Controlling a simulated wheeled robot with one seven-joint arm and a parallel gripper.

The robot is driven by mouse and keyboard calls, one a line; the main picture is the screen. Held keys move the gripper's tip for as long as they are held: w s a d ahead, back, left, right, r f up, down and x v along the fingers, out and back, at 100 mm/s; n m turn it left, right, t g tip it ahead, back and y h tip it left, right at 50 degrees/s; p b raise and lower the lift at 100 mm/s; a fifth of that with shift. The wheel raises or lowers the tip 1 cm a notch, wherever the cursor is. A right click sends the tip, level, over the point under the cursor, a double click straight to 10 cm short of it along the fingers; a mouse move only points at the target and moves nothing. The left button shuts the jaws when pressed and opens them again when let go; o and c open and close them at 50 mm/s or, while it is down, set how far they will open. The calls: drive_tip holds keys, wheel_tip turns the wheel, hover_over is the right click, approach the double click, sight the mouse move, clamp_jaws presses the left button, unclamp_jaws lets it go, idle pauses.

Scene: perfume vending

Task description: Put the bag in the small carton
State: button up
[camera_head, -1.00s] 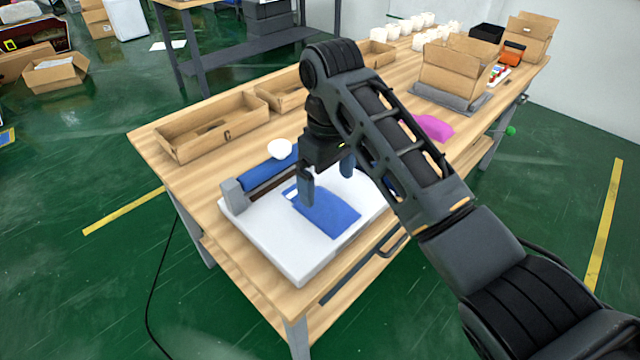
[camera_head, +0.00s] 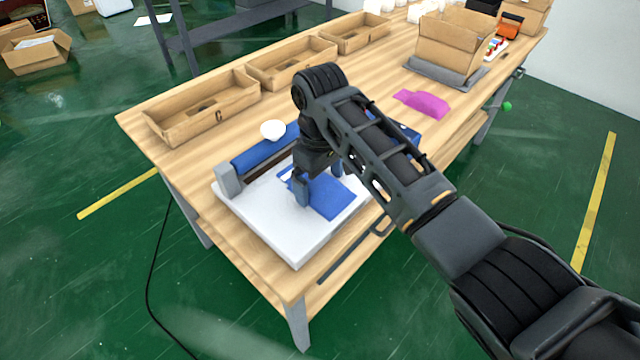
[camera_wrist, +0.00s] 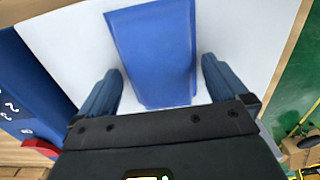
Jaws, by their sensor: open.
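A flat blue bag (camera_head: 331,203) lies on the white plate of a sealer-like machine (camera_head: 290,245) at the table's near end. My gripper (camera_head: 320,182) is open and empty, pointing down just over the bag. In the wrist view the bag (camera_wrist: 153,50) lies between and beyond the two spread fingers, and no grip on it shows. An open brown carton (camera_head: 448,48) stands on a grey mat at the right back of the table. My arm and gripper hide part of the bag and machine in the head view.
A blue roller (camera_head: 265,150) and a small white bowl (camera_head: 273,130) are at the machine's back. Open shallow boxes (camera_head: 200,107) line the table's far edge. A pink bag (camera_head: 423,103) lies between the machine and the carton. Bare wood lies in between.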

drive_tip(key=c, duration=1.1)
drive_tip(key=shift+o, duration=0.2)
drive_tip(key=shift+r, duration=0.1)
